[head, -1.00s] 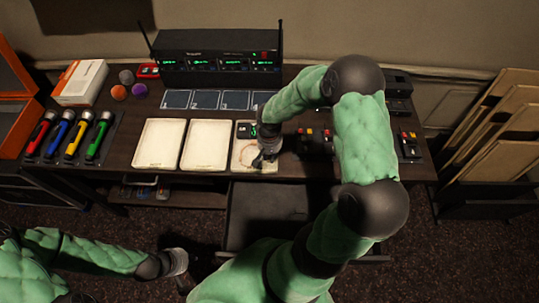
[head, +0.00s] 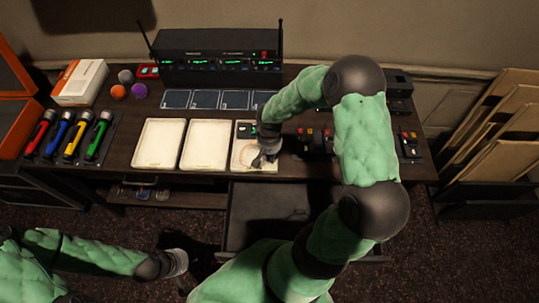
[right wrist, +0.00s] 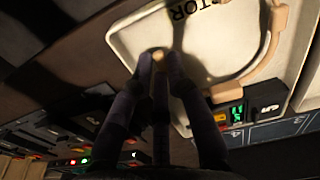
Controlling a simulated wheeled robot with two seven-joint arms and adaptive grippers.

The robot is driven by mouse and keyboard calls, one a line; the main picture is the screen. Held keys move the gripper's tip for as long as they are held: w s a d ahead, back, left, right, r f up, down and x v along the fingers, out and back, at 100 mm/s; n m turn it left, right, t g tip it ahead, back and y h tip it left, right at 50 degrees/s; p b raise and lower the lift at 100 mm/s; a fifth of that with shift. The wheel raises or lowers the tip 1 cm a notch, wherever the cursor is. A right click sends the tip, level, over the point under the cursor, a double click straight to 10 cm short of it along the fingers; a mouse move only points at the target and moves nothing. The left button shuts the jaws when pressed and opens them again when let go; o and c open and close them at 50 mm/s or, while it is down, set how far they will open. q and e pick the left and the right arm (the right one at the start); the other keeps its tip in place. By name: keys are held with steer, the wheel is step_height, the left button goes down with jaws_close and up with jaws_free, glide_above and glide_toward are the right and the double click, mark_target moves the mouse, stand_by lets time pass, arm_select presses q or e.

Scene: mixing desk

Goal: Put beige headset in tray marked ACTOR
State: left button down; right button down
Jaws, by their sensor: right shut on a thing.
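The beige headset (head: 248,152) lies as a thin loop over the rightmost cream tray (head: 241,166). In the right wrist view, its beige band (right wrist: 262,65) curves over the rim of the tray (right wrist: 215,45), whose label shows the letters "CTOR". A dark pack with a green display (right wrist: 236,112) sits at the band's end. My right gripper (head: 262,160) is low at this tray, with its fingertips (right wrist: 160,58) shut on a small beige part of the headset. My left gripper (head: 183,287) is away from the desk at lower left, and its jaws are unclear.
Two empty-looking cream trays (head: 158,144) (head: 206,146) stand to the left. A black receiver rack (head: 218,55) with antennas stands behind. Coloured flashlights (head: 71,137) lie at left. Several dark packs with coloured buttons (head: 312,140) stand right of the headset's tray.

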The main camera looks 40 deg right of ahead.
steer(key=shift+f+b, duration=0.6)
stand_by(0.5)
steer(key=c, duration=0.7)
jaws_free()
steer(key=shift+c, duration=0.2)
steer(key=shift+r, duration=0.1)
steer(key=shift+r+p, duration=2.3)
steer(key=shift+r, duration=1.15)
steer(key=shift+f, duration=0.1)
